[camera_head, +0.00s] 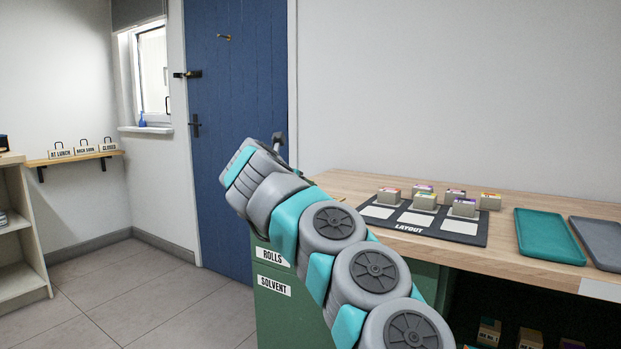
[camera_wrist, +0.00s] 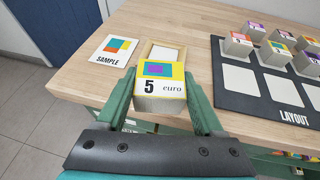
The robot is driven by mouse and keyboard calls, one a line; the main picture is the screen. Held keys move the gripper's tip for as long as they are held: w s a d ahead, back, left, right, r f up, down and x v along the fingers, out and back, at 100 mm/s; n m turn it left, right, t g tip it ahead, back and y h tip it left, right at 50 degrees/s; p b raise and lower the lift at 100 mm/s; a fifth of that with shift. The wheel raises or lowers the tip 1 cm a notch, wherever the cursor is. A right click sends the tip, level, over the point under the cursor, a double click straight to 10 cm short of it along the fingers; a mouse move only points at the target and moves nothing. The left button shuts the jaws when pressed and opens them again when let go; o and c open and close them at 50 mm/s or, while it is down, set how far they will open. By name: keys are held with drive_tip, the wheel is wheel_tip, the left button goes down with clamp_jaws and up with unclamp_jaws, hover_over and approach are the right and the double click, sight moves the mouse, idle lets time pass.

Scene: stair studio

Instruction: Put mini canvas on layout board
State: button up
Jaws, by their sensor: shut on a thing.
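The mini canvas (camera_wrist: 160,85), a pale block with a yellow label reading "5 euro" and a purple and teal picture, is between the green fingers of my gripper (camera_wrist: 160,76). My gripper is shut on it, over the wooden counter near its left end. The dark layout board (camera_head: 436,234) lies on the counter to the right and also shows in the wrist view (camera_wrist: 238,103). Its front row shows bare white squares (camera_wrist: 241,79); several similar blocks (camera_head: 425,201) stand behind them. In the head view my arm hides the held canvas.
A "SAMPLE" card (camera_wrist: 112,50) lies left of the held canvas. An open pale box with white inside (camera_wrist: 164,54) is just behind it. A teal tray (camera_head: 548,238) and a grey tray (camera_head: 602,243) lie right of the board. Bare counter (camera_wrist: 205,60) lies between canvas and board.

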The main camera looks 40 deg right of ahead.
drive_tip(key=w+a+f+n+t+y, duration=0.2)
drive_tip(key=w+a+f+n+y, duration=0.1)
drive_tip(key=a+f, duration=0.4)
drive_tip(key=w+a+f+n+t+y, duration=0.2)
drive_tip(key=w+a+f+n+y, duration=0.2)
drive_tip(key=a, duration=1)
drive_tip(key=w+a+f+n+t+y, duration=0.2)
drive_tip(key=w+a+f+n+y, duration=0.2)
drive_tip(key=a+f, duration=0.6)
drive_tip(key=shift+w+a+f, duration=0.3)
drive_tip(key=shift+w+a, duration=0.2)
drive_tip(key=shift+w, duration=0.1)
